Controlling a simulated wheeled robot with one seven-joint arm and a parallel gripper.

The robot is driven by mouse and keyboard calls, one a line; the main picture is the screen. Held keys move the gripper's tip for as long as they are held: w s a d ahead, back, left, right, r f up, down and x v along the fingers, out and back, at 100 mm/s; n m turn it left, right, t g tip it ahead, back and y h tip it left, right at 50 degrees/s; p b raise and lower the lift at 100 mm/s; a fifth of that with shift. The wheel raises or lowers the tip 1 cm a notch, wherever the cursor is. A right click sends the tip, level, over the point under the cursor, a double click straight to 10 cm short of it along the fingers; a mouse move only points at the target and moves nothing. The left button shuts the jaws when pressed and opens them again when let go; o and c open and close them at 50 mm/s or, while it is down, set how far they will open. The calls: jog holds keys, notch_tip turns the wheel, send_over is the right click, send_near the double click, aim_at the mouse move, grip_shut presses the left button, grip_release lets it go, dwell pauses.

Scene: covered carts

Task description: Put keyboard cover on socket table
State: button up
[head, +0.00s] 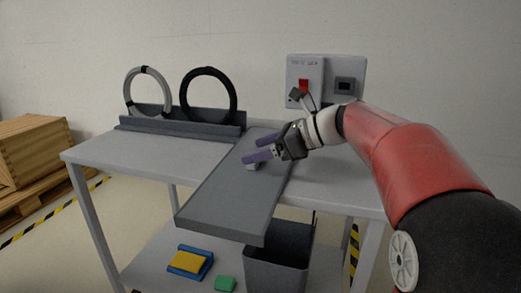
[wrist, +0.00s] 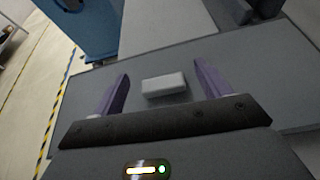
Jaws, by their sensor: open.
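A long dark grey panel (head: 215,198), which looks like the keyboard cover, lies on a light grey table (head: 120,160) and hangs past its front edge. A small pale block like a handle (head: 254,167) sits on the panel. In the wrist view the panel (wrist: 245,75) fills the middle and the pale block (wrist: 164,84) lies between and a little beyond my fingers. My gripper (head: 256,148) is open and empty, its purple fingers over the panel near the block. It also shows in the wrist view (wrist: 161,70), apart from the block on both sides. No keyboard is visible.
A wall socket box (head: 345,86) with a red switch stands behind the table. Two cable rings (head: 208,95) stand in a grey rack (head: 180,128) at the back left. A grey bin (head: 278,258) and coloured blocks (head: 190,262) are on the lower shelf. The table's left part is clear.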

jog(key=p+v, duration=0.1)
jog(key=v, duration=1.1)
jog(key=shift+a, duration=0.1)
